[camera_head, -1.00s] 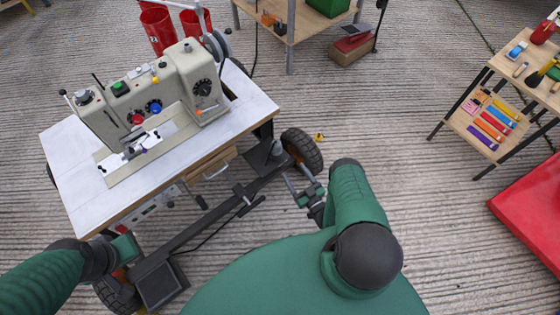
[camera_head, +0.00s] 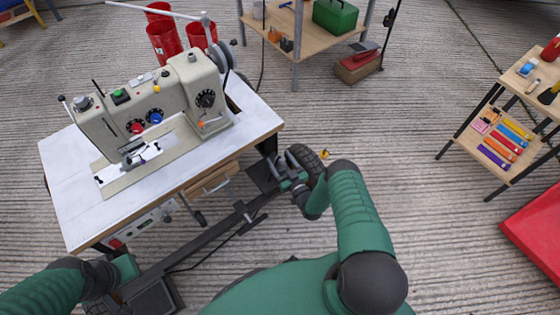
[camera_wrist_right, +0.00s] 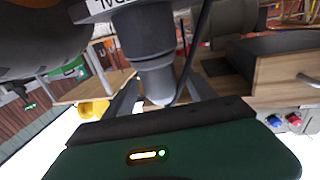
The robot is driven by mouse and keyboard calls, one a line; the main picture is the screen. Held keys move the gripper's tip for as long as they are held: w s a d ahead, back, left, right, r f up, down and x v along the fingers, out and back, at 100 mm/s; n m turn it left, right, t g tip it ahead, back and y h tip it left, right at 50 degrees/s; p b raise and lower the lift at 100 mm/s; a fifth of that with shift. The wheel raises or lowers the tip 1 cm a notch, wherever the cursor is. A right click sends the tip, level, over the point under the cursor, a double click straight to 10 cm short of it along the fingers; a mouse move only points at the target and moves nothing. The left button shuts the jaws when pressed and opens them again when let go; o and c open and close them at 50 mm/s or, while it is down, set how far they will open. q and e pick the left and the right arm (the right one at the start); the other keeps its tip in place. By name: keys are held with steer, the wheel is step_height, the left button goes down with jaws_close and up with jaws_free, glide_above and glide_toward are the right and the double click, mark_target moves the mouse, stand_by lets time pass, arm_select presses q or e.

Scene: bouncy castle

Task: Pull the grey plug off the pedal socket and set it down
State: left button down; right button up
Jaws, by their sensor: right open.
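In the right wrist view the grey plug (camera_wrist_right: 150,42) is a dark ribbed cylinder with a narrower, lighter end, below a partly cut-off white label. A dark cable runs beside it. My right gripper (camera_wrist_right: 162,97) is open, its fingers on either side of the plug's narrow end; I cannot tell whether they touch it. In the head view my right gripper (camera_head: 284,170) is beside the sewing table's right end, low by the wheel, and the plug cannot be made out there. The pedal socket is not clearly visible. My left gripper (camera_head: 126,268) is at the table's front left corner, its fingers unclear.
A sewing machine (camera_head: 155,105) stands on the white table (camera_head: 75,190), with a drawer (camera_head: 212,182) and control box beneath. A black wheel (camera_head: 305,160) and dark base bar are close to my right arm. Shelves (camera_head: 512,125) and a red mat (camera_head: 540,232) stand right. Floor between is open.

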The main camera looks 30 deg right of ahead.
jaws_close()
steer(key=shift+r, duration=0.1)
steer(key=shift+r+p, duration=2.05)
steer(key=shift+r, duration=0.15)
steer(key=shift+r, duration=0.1)
step_height(320, 180, up, 4)
steer(key=p, duration=0.3)
steer(key=shift+p, duration=0.35)
